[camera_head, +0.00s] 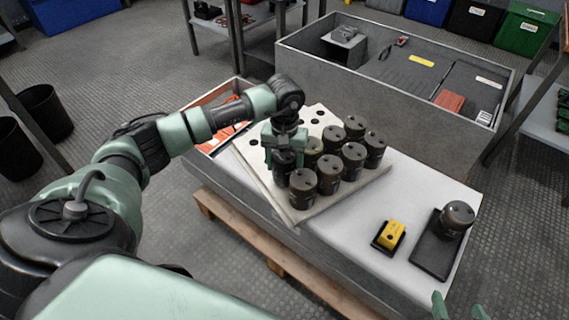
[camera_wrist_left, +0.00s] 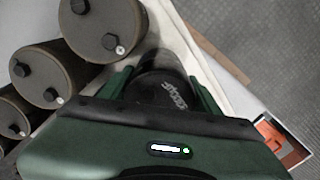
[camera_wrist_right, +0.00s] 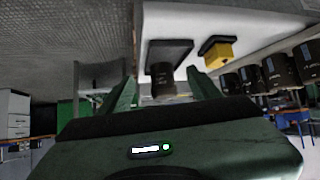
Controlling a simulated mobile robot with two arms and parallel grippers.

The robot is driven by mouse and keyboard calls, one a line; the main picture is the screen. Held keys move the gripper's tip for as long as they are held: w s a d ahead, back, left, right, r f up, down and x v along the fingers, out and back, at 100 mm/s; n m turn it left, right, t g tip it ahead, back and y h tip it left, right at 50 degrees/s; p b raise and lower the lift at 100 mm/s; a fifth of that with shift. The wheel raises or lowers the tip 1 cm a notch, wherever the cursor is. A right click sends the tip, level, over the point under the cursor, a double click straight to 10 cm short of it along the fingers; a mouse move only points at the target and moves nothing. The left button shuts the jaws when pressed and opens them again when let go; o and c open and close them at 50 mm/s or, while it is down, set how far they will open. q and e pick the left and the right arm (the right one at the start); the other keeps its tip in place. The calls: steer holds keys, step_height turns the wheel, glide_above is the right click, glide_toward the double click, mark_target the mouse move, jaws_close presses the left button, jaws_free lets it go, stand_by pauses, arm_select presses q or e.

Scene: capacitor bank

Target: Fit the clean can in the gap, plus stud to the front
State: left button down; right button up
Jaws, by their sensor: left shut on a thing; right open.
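My left gripper (camera_head: 284,160) is over the left edge of the group of cans, pointing down. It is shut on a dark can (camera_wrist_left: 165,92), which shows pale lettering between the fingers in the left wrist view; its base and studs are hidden. Several similar dark cans (camera_head: 328,172) stand upright in rows on a pale board (camera_head: 345,205), with studs on top. Another can (camera_head: 457,217) stands on a black tray (camera_head: 434,258) at the right; it also shows in the right wrist view (camera_wrist_right: 162,78). My right gripper (camera_wrist_right: 163,92) is open and empty, apart from that can. I cannot tell which can is clean.
A yellow device (camera_head: 391,234) sits on a small black pad between the board and tray. Dark holes show at the board's back. A grey-walled case (camera_head: 390,85) stands behind. The white table front is clear.

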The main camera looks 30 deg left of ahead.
arm_select(q)
steer(key=shift+f, duration=0.15)
arm_select(e)
steer(key=shift+w+a+r+t, duration=0.25)
steer(key=shift+w+r+t, duration=0.25)
steer(key=shift+w, duration=0.05)
steer(key=shift+w+a+r, duration=0.1)
steer(key=shift+w+r, duration=0.05)
steer(key=shift+r, duration=0.05)
arm_select(q)
steer(key=shift+f+b, duration=0.15)
steer(key=shift+b, duration=0.15)
arm_select(e)
steer(key=shift+w+a+r+t+y, duration=0.1)
steer(key=shift+w+r+t+y, duration=0.2)
steer(key=shift+r+t, duration=0.1)
steer(key=shift+w+r, duration=0.15)
arm_select(q)
steer(key=shift+f, duration=0.15)
arm_select(e)
steer(key=shift+w+a+r+t, duration=0.2)
steer(key=shift+w+r+t, duration=0.2)
steer(key=shift+r, duration=0.15)
stand_by(1.7)
arm_select(q)
steer(key=shift+c, duration=1.3)
jaws_free()
steer(key=shift+f, duration=0.1)
